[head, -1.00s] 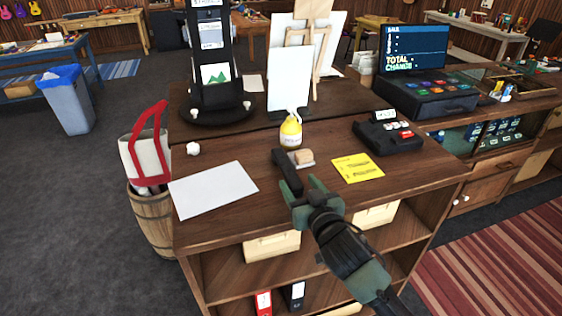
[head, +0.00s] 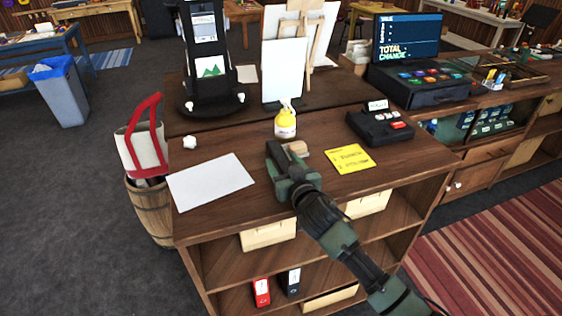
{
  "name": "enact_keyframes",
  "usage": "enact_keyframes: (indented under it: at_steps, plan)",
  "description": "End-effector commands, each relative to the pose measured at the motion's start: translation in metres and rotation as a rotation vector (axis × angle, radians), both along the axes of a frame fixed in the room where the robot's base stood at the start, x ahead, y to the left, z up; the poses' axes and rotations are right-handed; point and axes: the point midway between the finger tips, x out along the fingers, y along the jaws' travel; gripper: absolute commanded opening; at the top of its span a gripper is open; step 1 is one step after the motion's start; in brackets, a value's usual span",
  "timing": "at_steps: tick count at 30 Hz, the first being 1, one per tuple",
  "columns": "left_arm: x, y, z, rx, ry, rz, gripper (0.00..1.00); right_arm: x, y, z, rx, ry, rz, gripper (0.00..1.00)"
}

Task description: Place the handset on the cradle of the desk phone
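The desk phone (head: 379,127) is a black base with a small raised display and red and white buttons. It stands toward the right of the wooden counter, and no handset lies on it. The black handset (head: 273,155) lies at the counter's front middle, left of the phone, partly hidden by my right gripper. My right gripper (head: 289,172) is at the handset, its green fingers close around or against the lower part. Whether they have closed on it is hidden. My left gripper is not in view.
A yellow note (head: 349,159) lies between the handset and the phone. A yellow bottle (head: 285,123) and a small tan block (head: 297,148) are just behind the handset. A white sheet (head: 210,182) lies left. A cash register (head: 425,85) stands behind the phone.

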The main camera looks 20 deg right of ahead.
Motion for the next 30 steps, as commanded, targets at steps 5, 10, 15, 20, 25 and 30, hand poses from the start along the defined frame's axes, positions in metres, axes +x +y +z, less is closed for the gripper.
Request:
enact_keyframes:
  at_steps: [5, 10, 15, 20, 25, 30]
  plan:
    - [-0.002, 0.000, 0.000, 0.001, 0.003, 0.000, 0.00, 0.000, 0.000, 0.000, 0.000, 0.000, 0.000, 0.05]
    - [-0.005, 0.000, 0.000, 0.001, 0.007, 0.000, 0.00, 0.000, 0.000, 0.001, 0.000, -0.001, 0.000, 0.00]
    - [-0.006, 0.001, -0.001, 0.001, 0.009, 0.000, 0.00, 0.000, -0.001, 0.002, 0.000, -0.001, -0.001, 0.00]
    - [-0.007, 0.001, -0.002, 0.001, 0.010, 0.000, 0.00, 0.001, -0.001, 0.013, -0.001, -0.005, -0.001, 0.00]
    - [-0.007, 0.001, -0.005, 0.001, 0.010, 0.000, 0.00, 0.001, 0.000, 0.042, 0.000, -0.009, 0.000, 0.00]
    - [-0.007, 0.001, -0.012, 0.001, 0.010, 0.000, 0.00, 0.000, 0.000, 0.090, 0.001, -0.012, 0.001, 0.00]
